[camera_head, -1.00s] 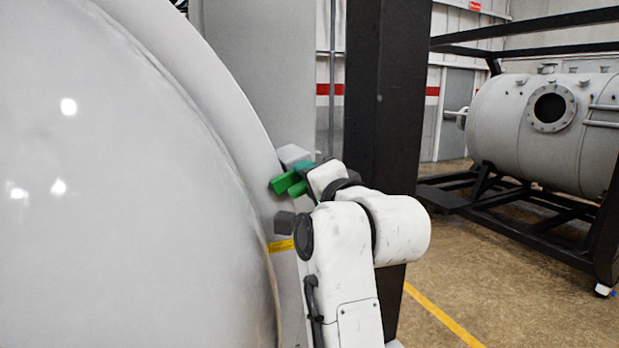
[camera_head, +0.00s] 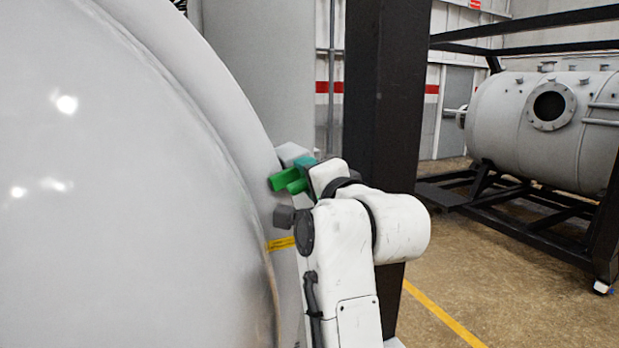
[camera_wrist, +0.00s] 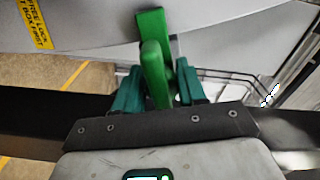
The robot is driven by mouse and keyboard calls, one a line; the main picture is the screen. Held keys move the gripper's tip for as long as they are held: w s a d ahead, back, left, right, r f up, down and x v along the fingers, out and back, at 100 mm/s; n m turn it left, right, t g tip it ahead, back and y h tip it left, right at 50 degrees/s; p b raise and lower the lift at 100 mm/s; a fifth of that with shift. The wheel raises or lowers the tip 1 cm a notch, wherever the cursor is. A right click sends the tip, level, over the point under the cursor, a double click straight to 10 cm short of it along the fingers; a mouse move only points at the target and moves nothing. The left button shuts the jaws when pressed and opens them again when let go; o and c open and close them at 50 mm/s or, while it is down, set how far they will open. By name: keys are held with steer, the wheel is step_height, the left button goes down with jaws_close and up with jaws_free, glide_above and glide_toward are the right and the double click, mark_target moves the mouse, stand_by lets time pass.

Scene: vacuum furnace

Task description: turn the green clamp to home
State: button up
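The green clamp (camera_head: 286,180) sits at the right edge of the large pale furnace door (camera_head: 120,200). In the wrist view its green handle (camera_wrist: 155,72) stands upright in the picture, between my gripper's teal fingers. My gripper (camera_wrist: 160,88) has one finger on each side of the handle and appears closed on it, with little gap visible. In the head view my gripper (camera_head: 304,172) reaches the clamp from the right, and my wrist hides part of both.
A grey block (camera_head: 284,217) and a yellow label (camera_head: 281,244) are below the clamp on the rim. A dark post (camera_head: 382,90) stands behind my arm. A grey vessel (camera_head: 510,125) on a black frame is at right. Open floor (camera_head: 500,300) lies between.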

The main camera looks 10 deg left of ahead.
steer(key=b+v, duration=0.3)
steer(key=v, duration=0.8)
steer(key=shift+b, duration=0.3)
steer(key=shift+w+f, duration=0.1)
steer(key=shift+w, duration=0.05)
steer(key=s+d+f+n+g+h, duration=0.1)
steer(key=s+d+f+g+h, duration=0.15)
steer(key=d+f, duration=0.65)
steer(key=s+d+f+n+g+h+b, duration=0.1)
steer(key=s+d+f+g+h, duration=0.2)
steer(key=f, duration=1.3)
steer(key=s+d+f+n+g+h, duration=0.1)
steer(key=s+d+f+n+h, duration=0.15)
steer(key=d+f, duration=0.7)
steer(key=s+d+f+n+g+h, duration=0.1)
steer(key=s+d+f+g, duration=0.2)
steer(key=s+f, duration=0.8)
steer(key=s+d+f+n+g+h, duration=0.1)
steer(key=s+d+f+g, duration=0.3)
steer(key=s+f, duration=0.6)
steer(key=s+d+b, duration=0.1)
steer(key=s+d, duration=0.1)
steer(key=s, duration=0.6)
steer(key=shift+s+d+f, duration=0.25)
steer(key=shift+f, duration=0.15)
steer(key=shift+n+g, duration=0.25)
steer(key=shift+n, duration=0.1)
